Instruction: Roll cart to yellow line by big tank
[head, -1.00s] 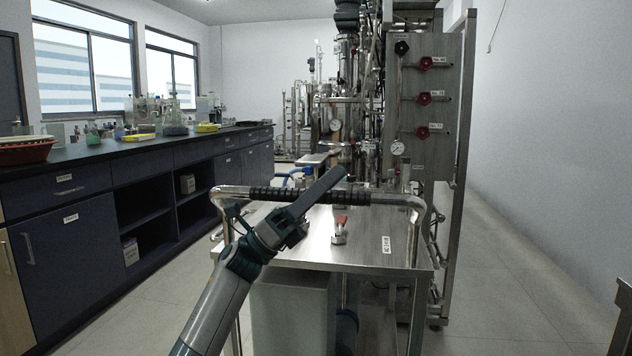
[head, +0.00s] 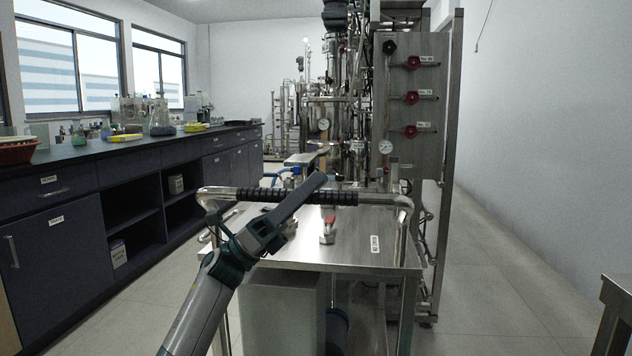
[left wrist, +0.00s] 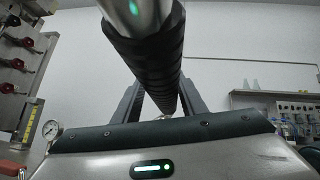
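The steel cart (head: 345,255) stands right in front of me in the head view, with a flat top and a raised push handle whose black grip (head: 300,196) faces me. A tall steel vessel (head: 312,110) stands behind the cart, possibly the big tank. No yellow line shows. My right gripper is out of view.
A steel skid with red valves (head: 410,97) stands just beyond the cart. A dark lab bench (head: 130,185) runs along the left. A metal table corner (head: 618,290) shows at the right edge. Floor is clear right of the cart.

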